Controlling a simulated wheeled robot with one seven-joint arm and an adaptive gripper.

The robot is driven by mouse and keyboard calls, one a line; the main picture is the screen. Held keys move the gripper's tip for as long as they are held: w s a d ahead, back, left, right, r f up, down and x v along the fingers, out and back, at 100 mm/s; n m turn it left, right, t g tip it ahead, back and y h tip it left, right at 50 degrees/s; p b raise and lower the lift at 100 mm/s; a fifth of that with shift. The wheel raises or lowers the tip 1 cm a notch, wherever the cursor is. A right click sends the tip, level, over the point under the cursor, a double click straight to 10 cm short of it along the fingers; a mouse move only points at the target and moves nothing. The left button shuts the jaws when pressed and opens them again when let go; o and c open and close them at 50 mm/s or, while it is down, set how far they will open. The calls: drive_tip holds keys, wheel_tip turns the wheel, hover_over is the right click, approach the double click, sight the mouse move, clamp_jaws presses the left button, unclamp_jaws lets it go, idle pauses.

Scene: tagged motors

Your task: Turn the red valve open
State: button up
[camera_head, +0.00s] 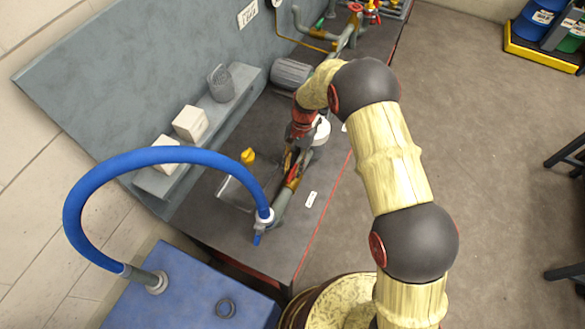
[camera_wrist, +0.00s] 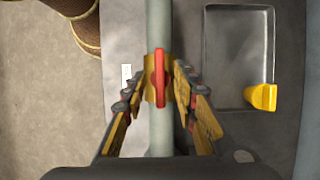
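The red valve handle (camera_wrist: 160,80) is a narrow bar on a yellow valve body (camera_wrist: 148,92) set in a grey-green pipe (camera_wrist: 160,25). In the wrist view the bar lies lengthwise along the pipe. In the head view the red valve (camera_head: 293,174) is on the pipe near the front of the bench, partly hidden by my gripper (camera_head: 291,160). In the wrist view my gripper (camera_wrist: 164,84) is open. Its two fingers stand on either side of the handle, with a gap visible on each side. I cannot tell how deep the fingertips reach.
A clear tray (camera_head: 240,193) with a yellow piece (camera_wrist: 262,97) lies beside the pipe. A blue hose (camera_head: 150,157) arches over the front left. Another red handwheel (camera_head: 355,8) is farther back. A grey motor (camera_head: 291,74) stands behind my gripper.

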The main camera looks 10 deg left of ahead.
drive_tip(key=v, duration=1.1)
drive_tip(key=shift+r, duration=0.35)
drive_tip(key=shift+w, duration=0.1)
drive_tip(key=s+d+r+n+t+b, duration=0.1)
drive_tip(key=s+d+r+t+b, duration=0.2)
drive_tip(key=s+d, duration=0.5)
drive_tip(key=s+d+r+n+t+h+b, duration=0.1)
drive_tip(key=s+d+r+t+b, duration=0.2)
drive_tip(key=s, duration=0.8)
drive_tip(key=s+d+r+n+t+b, duration=0.1)
drive_tip(key=s+d+r+t+b, duration=0.3)
drive_tip(key=s+d+r+b, duration=0.3)
drive_tip(key=s+d+b, duration=0.2)
drive_tip(key=d+b, duration=0.1)
drive_tip(key=d, duration=0.2)
drive_tip(key=shift+s+d+n, duration=0.2)
drive_tip(key=shift+d+n, duration=0.1)
drive_tip(key=shift+d, duration=0.05)
drive_tip(key=shift+o, duration=0.9)
